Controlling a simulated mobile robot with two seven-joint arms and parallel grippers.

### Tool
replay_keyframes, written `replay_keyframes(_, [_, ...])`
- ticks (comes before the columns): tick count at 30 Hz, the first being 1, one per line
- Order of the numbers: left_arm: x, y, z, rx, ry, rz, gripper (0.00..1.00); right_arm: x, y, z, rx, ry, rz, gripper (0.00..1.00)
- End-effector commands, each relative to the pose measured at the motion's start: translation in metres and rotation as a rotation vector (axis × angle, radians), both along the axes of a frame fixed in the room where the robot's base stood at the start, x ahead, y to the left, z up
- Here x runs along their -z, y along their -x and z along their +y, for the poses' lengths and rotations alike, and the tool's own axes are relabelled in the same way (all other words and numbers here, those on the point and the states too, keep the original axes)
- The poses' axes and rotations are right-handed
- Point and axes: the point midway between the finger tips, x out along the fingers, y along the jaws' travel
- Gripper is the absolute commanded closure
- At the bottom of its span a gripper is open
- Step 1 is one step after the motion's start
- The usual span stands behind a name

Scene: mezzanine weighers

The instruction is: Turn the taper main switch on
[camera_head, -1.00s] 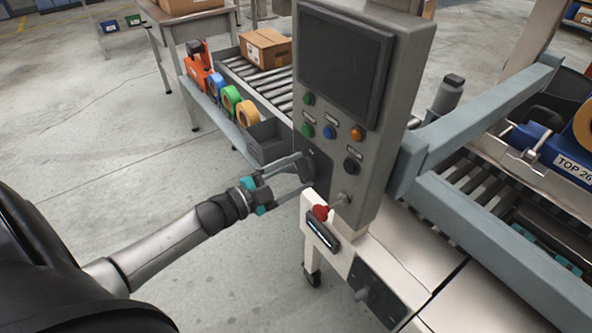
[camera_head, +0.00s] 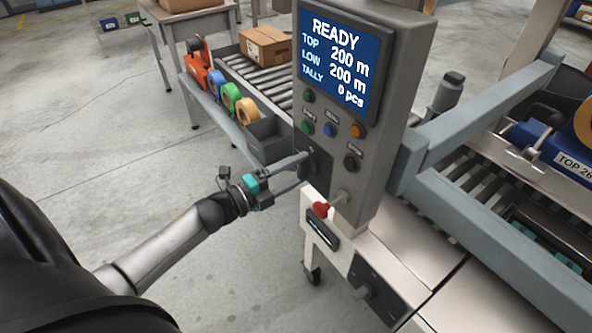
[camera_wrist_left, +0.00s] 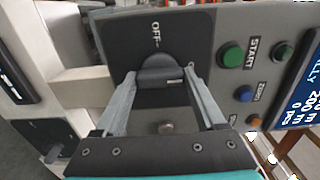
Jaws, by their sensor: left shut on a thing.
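The taper main switch (camera_wrist_left: 159,68) is a dark rotary knob on a black plate (camera_wrist_left: 190,30) marked OFF. In the left wrist view it sits between the two fingers of my left gripper (camera_wrist_left: 160,76), which is shut on it. In the head view my left gripper (camera_head: 304,167) reaches the left side of the grey control box (camera_head: 385,110), and its fingers partly hide the switch. The box's screen (camera_head: 339,62) is lit blue and reads READY, TOP 200 m, LOW 200 m, TALLY 0 pcs. My right gripper is out of view.
Green, blue, orange and black buttons (camera_head: 329,130) sit below the screen. A red knob (camera_head: 321,209) stands on the white frame under the box. Tape rolls (camera_head: 231,97) and a grey bin (camera_head: 268,138) line the shelf behind my left gripper.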

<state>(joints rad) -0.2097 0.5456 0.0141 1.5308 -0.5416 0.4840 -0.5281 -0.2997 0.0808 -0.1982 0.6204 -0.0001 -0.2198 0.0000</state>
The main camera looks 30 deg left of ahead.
Motion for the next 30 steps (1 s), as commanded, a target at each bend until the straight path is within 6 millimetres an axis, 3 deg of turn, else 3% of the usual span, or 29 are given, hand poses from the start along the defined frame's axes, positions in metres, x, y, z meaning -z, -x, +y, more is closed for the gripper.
replay_keyframes(14, [0.0004, 0.0003, -0.0002, 0.001, -0.018, -0.006, 0.83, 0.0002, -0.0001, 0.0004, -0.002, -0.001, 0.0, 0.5])
replay_keyframes(15, [0.0004, 0.0003, -0.0002, 0.001, -0.018, -0.006, 0.27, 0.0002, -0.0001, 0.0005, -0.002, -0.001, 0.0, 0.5])
replay_keyframes(22, [0.0003, 0.0002, 0.0, 0.001, -0.016, -0.006, 0.01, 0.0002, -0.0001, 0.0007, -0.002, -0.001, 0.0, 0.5])
replay_keyframes(30, [0.0002, 0.001, 0.0004, 0.0, -0.014, -0.005, 0.0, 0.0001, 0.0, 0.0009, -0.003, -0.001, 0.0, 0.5])
